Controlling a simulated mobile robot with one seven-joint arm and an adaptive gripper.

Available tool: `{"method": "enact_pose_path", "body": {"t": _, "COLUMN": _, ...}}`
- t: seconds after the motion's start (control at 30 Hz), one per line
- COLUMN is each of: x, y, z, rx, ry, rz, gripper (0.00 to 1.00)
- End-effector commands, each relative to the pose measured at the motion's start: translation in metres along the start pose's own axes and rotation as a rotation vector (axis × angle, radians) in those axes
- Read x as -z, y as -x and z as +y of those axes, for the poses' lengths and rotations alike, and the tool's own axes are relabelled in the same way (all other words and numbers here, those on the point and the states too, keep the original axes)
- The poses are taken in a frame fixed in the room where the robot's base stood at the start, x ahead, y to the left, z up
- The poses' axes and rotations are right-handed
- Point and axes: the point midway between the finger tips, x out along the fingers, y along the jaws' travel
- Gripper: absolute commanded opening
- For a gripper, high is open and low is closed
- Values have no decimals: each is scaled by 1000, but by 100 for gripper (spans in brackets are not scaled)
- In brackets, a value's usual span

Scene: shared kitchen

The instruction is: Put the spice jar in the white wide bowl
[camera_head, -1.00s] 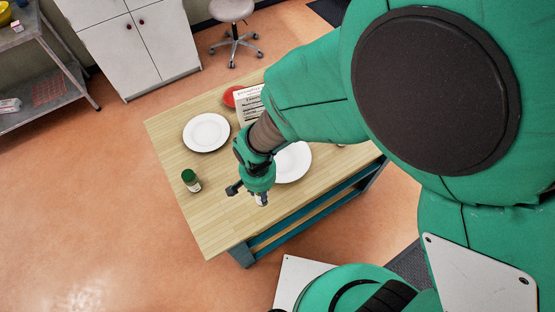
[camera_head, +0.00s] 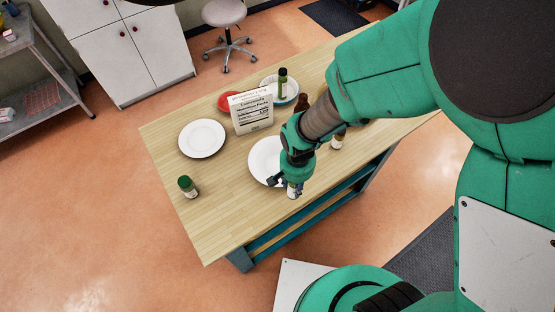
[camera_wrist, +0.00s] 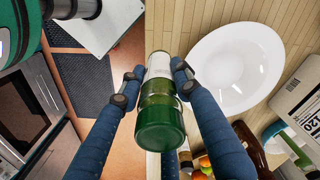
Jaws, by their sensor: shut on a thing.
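My gripper (camera_head: 284,184) is shut on a spice jar with a green cap, green glass and a white label. The jar (camera_wrist: 160,108) is between the two fingertips in the wrist view, its cap toward the camera. In the head view only its pale lower part (camera_head: 294,191) shows below my gripper. The white wide bowl (camera_head: 258,160) stands on the table, just left of and behind my gripper, partly hidden by it. In the wrist view the bowl (camera_wrist: 237,68) is right of the jar, apart from it, and looks empty.
The wooden table (camera_head: 222,220) also bears a white plate (camera_head: 202,138), another green-capped jar (camera_head: 188,187), a nutrition-label box (camera_head: 252,110), a red dish (camera_head: 229,101), a green bottle (camera_head: 283,84) and a brown bottle (camera_head: 302,102). The table's front left is clear.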

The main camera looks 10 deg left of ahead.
Motion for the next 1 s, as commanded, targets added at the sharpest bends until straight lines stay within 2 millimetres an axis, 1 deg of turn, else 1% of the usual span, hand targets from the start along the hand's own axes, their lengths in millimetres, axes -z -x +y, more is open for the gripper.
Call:
{"method": "enact_pose_path", "body": {"t": 0.23, "x": 1, "y": 0, "z": -1, "rx": 0, "ry": 0, "rz": 0, "gripper": 0}}
{"method": "enact_pose_path", "body": {"t": 0.37, "x": 8, "y": -1, "z": -5, "rx": 0, "ry": 0, "rz": 0, "gripper": 0}}
{"method": "enact_pose_path", "body": {"t": 0.57, "x": 31, "y": -3, "z": -18, "rx": 0, "ry": 0, "rz": 0, "gripper": 0}}
{"method": "enact_pose_path", "body": {"t": 1.0, "x": 96, "y": -10, "z": -57, "rx": 0, "ry": 0, "rz": 0, "gripper": 0}}
